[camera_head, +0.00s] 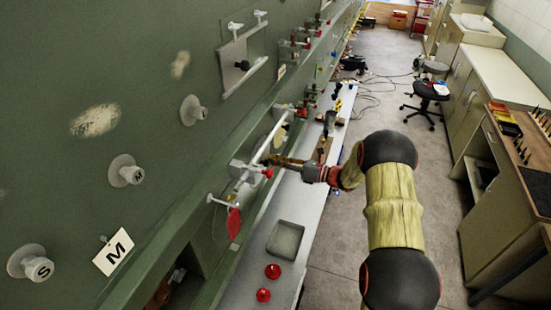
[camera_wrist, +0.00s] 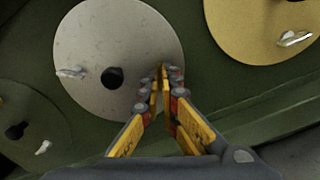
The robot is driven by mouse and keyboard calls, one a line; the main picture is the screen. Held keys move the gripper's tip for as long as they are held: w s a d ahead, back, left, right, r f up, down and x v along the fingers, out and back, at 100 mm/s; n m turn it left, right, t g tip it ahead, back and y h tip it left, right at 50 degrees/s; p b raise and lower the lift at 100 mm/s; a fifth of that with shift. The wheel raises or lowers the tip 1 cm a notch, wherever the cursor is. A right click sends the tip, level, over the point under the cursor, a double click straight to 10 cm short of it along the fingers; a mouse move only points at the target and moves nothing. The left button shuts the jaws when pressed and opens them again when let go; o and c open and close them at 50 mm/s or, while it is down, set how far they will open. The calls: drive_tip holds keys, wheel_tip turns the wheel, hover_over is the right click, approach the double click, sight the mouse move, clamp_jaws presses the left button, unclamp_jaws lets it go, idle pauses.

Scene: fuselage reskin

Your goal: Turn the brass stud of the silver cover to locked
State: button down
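The silver cover (camera_wrist: 118,40) is a round grey disc on the green panel, at the upper left of the wrist view. It has a dark knob (camera_wrist: 112,77) near its lower middle and a pale wing-shaped stud (camera_wrist: 70,73) at its left edge. My gripper (camera_wrist: 168,75) has its fingertips at the cover's right edge, close together with a narrow gap. In the head view my gripper (camera_head: 285,161) reaches left to the panel. No brass-coloured stud shows clearly on the silver cover; the fingertips hide part of its right edge. Whether they hold anything is unclear.
A green ledge runs below. In the head view, handles and red knobs line the panel above a narrow bench (camera_head: 262,265).

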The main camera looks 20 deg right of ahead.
drive_tip(key=shift+m+p, duration=0.3)
drive_tip(key=shift+m, duration=0.3)
drive_tip(key=c, duration=2.1)
unclamp_jaws()
drive_tip(key=shift+o, duration=0.2)
drive_tip(key=v, duration=1.2)
